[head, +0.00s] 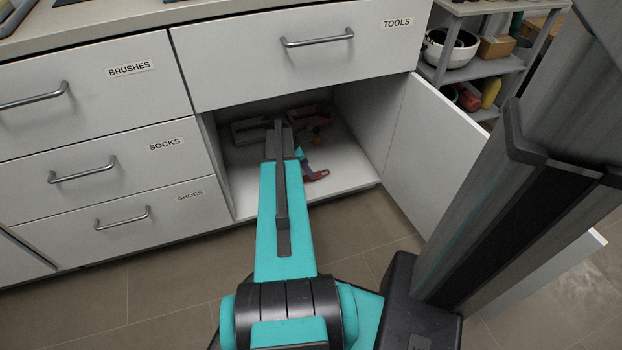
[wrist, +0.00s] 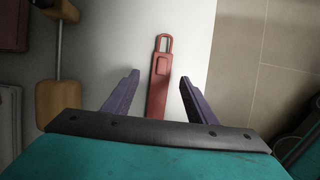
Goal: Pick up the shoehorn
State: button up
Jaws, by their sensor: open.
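The shoehorn (wrist: 159,88) is a long, flat red piece with a looped end, lying on the white cabinet floor. In the wrist view its looped end points away from my gripper. My gripper (wrist: 159,78) is open, with one dark finger on each side of the shoehorn and gaps to both. The shoehorn's near end is hidden behind the gripper's body. In the head view the shoehorn (head: 316,176) shows near the front edge of the open cabinet, partly hidden by my arm.
The cabinet door (head: 430,140) stands open at the right. The TOOLS drawer (head: 300,60) is shut above the opening. In the wrist view a wooden block (wrist: 59,100) with a rod lies left of my gripper. A red-brown object (head: 309,115) lies further back.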

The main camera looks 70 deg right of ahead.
aim_at(307, 178)
jog(key=shift+b+x, duration=1.55)
jog(key=shift+x, duration=1.05)
jog(key=shift+c, duration=0.3)
jog(key=c, duration=1.1)
